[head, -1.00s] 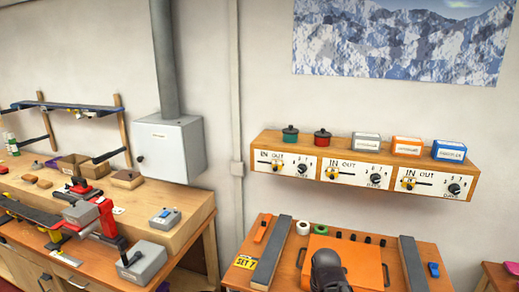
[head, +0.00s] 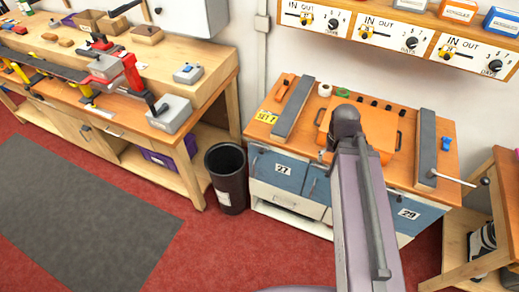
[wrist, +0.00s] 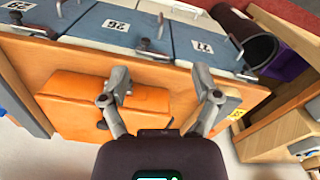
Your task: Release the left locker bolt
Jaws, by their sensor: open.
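The left locker door, blue-grey and numbered 27 (head: 283,170), is closed in the bench front in the head view. In the wrist view it is upside down at the right (wrist: 205,47), with a dark metal handle or bolt (wrist: 236,44) near its side. I cannot tell whether that part is the bolt or how it is set. My gripper (wrist: 160,75) is open and empty in the wrist view, with its fingers over the orange block (wrist: 68,103) and bench edge, apart from the locker front. In the head view my arm hides the gripper and part of the middle locker.
A black bin (head: 227,178) stands left of the lockers. A wall panel (head: 340,33) carries IN/OUT sliders with yellow knobs and dials. Grey bars (head: 293,108) lie on the bench top. Red floor and a grey mat (head: 75,210) are clear at the front left.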

